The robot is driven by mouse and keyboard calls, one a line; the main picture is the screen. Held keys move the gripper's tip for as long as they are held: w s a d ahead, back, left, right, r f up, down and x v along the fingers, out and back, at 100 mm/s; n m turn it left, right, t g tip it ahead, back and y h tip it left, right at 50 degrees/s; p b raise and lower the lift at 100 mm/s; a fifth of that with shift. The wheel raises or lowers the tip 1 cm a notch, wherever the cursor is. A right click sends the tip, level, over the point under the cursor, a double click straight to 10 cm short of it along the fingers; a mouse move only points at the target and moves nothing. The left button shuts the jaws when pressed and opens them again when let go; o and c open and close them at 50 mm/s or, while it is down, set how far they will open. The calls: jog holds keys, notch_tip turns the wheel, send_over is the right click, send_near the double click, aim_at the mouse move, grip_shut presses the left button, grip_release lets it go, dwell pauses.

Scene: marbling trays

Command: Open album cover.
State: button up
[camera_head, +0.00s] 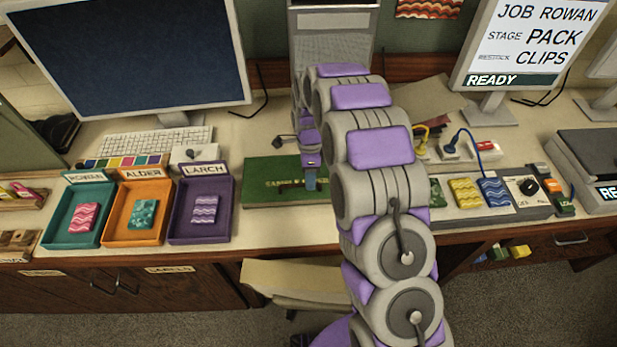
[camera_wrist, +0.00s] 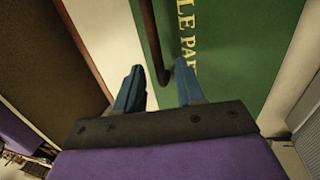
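The album is a closed green book with gold lettering, lying flat on the desk in the head view (camera_head: 262,170). Its green cover (camera_wrist: 225,50) fills much of the wrist view, with part of the gold lettering readable. A dark bar-like handle (camera_wrist: 148,35) runs along the cover; it also shows in the head view (camera_head: 291,186). My gripper (camera_head: 311,186) is over the right part of the album, pointing down. In the wrist view my gripper's (camera_wrist: 160,85) two blue fingers are apart, with the handle's end appearing between them. I cannot tell whether they touch it.
Teal (camera_head: 54,236), orange (camera_head: 117,236) and purple (camera_head: 182,234) trays, each with a patterned piece, stand left of the album. A grey device (camera_head: 520,208) and patterned pieces lie to the right. A chair (camera_head: 290,280) stands in front of the desk.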

aim_at(299, 189)
jog(key=shift+a+f, duration=0.15)
jog(key=shift+a, duration=0.65)
jog(key=shift+a+f, duration=0.1)
jog(key=shift+a, duration=0.65)
jog(key=shift+c, duration=0.2)
jog(key=shift+a, duration=0.15)
jog(key=shift+c, duration=0.8)
jog(key=shift+d+r, duration=0.1)
jog(key=shift+d, duration=1.1)
grip_shut()
jog(key=shift+a, duration=0.15)
jog(key=shift+a, duration=0.15)
